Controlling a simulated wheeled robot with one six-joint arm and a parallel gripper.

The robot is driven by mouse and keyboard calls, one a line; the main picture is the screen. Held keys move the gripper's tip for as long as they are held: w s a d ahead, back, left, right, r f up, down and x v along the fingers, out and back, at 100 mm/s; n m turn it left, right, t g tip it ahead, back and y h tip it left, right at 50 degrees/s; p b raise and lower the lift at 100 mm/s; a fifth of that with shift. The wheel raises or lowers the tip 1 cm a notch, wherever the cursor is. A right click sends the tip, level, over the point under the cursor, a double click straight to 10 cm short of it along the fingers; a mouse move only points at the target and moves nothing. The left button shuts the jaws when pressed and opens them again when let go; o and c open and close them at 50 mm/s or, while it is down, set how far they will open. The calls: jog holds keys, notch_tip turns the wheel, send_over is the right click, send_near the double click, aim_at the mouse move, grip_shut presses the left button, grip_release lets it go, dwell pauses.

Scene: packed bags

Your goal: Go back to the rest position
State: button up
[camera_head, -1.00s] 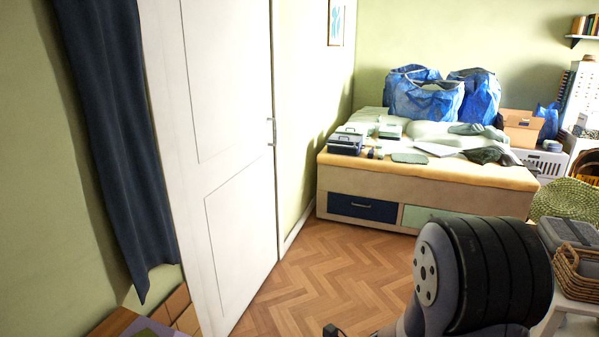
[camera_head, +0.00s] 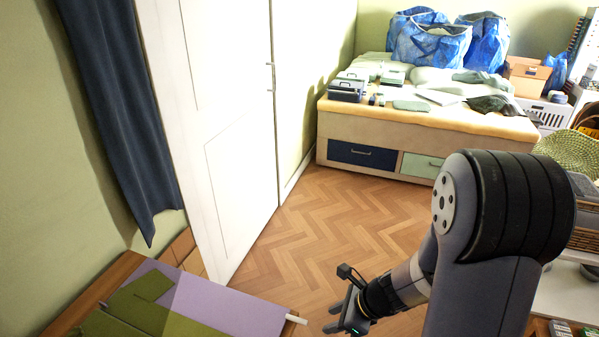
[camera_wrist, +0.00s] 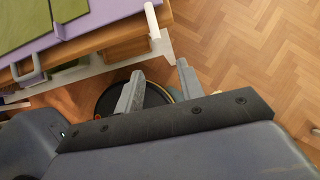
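My gripper (camera_wrist: 160,70) shows in the wrist view with its two grey fingers spread apart and nothing held between them. In the head view my gripper (camera_head: 347,318) hangs low at the bottom middle, above the wooden floor (camera_head: 330,225). It is to the right of a table (camera_head: 62,322) with purple and olive-green pieces on top, and apart from it. My bent arm fills the lower right of the head view.
A white door (camera_head: 222,150) stands at the left beside a dark blue curtain (camera_head: 115,120). A bed (camera_head: 400,125) with drawers holds blue bags (camera_head: 440,45) and small boxes at the back. A wicker basket (camera_head: 585,240) is at the right. The middle floor is clear.

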send_over(305, 322)
jog(key=shift+f, duration=0.45)
jog(key=s+a+r+p, duration=0.2)
jog(key=s+r+p, duration=0.6)
jog(key=r+p, duration=0.2)
jog(key=shift+s+a+r, duration=0.35)
jog(key=shift+s+r, duration=0.05)
jog(key=shift+r, duration=0.95)
jog(key=shift+r, duration=0.1)
